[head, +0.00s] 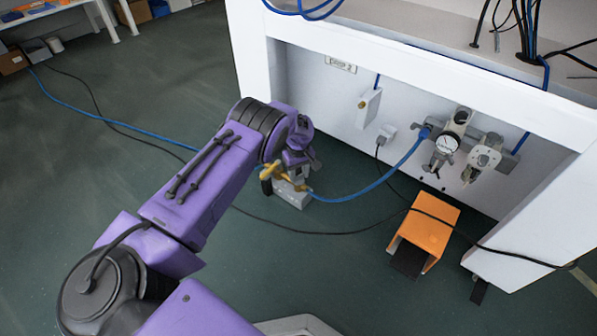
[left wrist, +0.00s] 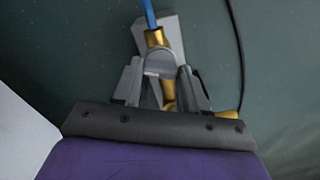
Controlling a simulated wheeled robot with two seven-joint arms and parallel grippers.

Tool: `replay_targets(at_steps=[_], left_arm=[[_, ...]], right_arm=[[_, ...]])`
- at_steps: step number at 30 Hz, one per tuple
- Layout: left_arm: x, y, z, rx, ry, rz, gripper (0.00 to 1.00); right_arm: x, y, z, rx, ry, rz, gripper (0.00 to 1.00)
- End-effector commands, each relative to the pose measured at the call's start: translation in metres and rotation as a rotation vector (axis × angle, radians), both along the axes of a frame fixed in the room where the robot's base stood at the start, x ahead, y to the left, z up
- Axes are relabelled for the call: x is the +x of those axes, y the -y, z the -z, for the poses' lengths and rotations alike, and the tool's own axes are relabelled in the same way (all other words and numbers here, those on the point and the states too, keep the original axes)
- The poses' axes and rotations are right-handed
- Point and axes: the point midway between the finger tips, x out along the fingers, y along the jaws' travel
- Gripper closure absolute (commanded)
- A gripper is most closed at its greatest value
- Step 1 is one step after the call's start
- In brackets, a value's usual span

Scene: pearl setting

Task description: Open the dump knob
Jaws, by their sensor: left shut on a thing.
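The dump knob (left wrist: 159,62) is a grey rounded piece on a brass fitting, seen in the left wrist view between the fingers of my left gripper (left wrist: 160,84). The gripper is shut on it. In the head view my left gripper (head: 297,180) reaches down at the grey block (head: 290,198) on the floor, beside brass parts (head: 270,171). The block also shows in the left wrist view (left wrist: 174,34), behind the fitting. The knob itself is hard to make out in the head view, partly hidden by my wrist. My right gripper is not in view.
A blue hose (head: 370,187) runs from the block to the regulator (head: 446,144) on the white bench (head: 400,58). An orange foot-pedal cover (head: 425,228) stands right of the block. Black cables cross the dark green floor. The floor at left is mostly clear.

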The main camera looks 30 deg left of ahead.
Motion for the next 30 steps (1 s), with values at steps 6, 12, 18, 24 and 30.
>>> replay_targets(at_steps=[6, 12, 18, 24, 30], left_arm=[[-0.0002, -0.0003, -0.0004, -0.001, 0.0, 0.203, 0.88], [-0.0001, -0.0003, -0.0001, -0.001, 0.0, 0.394, 0.88], [-0.0003, -0.0001, 0.0001, -0.001, 0.0, 0.585, 0.88], [-0.0005, -0.0003, 0.0004, -0.001, 0.0, 0.77, 0.88], [-0.0006, -0.0002, 0.0005, -0.001, -0.001, 0.929, 0.88]], right_arm=[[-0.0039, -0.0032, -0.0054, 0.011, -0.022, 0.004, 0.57], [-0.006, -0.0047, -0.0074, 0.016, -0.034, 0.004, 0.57], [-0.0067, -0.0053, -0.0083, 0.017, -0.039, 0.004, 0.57], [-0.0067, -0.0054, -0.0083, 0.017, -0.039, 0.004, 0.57], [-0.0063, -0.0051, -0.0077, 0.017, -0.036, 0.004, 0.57]])
